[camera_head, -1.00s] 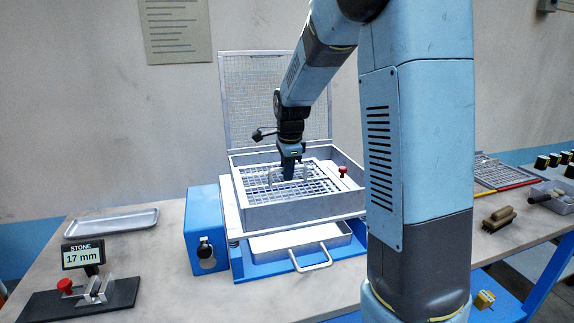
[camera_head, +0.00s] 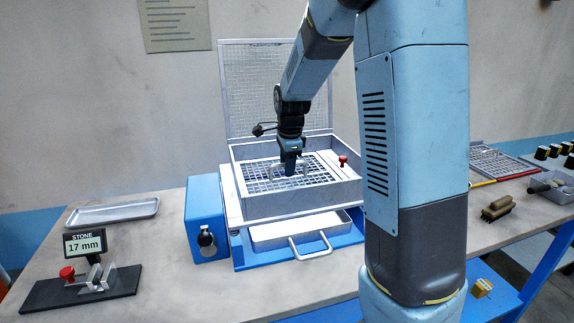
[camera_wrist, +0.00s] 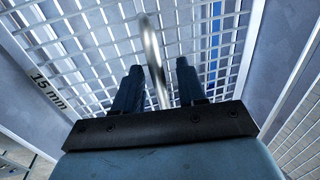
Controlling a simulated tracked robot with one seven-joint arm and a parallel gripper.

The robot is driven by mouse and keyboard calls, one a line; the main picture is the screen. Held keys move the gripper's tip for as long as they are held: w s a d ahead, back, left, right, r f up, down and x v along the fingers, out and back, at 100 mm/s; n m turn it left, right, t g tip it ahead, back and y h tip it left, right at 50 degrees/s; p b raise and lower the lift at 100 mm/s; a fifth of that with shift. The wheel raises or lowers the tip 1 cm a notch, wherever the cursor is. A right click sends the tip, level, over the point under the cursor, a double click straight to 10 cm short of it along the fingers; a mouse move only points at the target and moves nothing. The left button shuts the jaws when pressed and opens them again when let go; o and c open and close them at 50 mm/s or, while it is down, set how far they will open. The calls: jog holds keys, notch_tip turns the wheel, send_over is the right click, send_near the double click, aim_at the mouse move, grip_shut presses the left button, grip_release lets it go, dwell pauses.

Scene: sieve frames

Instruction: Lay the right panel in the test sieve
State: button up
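The test sieve (camera_head: 305,205) is an open grey metal box on a blue stand, its mesh lid raised behind it. A light mesh panel (camera_head: 262,186) with a bent metal handle lies inside the box; it looks flat. The panel's grid (camera_wrist: 100,25) fills much of the wrist view, beside a grey strip marked "15 mm". My gripper (camera_head: 289,173) is down at the handle. In the wrist view its two fingers (camera_wrist: 158,68) stand apart, one on each side of the handle (camera_wrist: 152,50), with gaps showing. The panel's seating at its far edges is hard to see.
A display (camera_head: 85,244) reads "STONE 17 mm" above a small gauge at left. An empty tray (camera_head: 112,212) lies behind it. A drawer tray (camera_head: 300,232) sits under the sieve. Other panels (camera_head: 500,163), a brush (camera_head: 497,208) and a grey bin are at right. A red knob (camera_head: 343,160) stands on the sieve.

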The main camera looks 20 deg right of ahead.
jog(key=shift+o, duration=0.6)
notch_tip(320, 180, up, 13)
jog(key=s, duration=0.2)
jog(key=shift+s+r, duration=0.2)
jog(key=shift+s, duration=0.1)
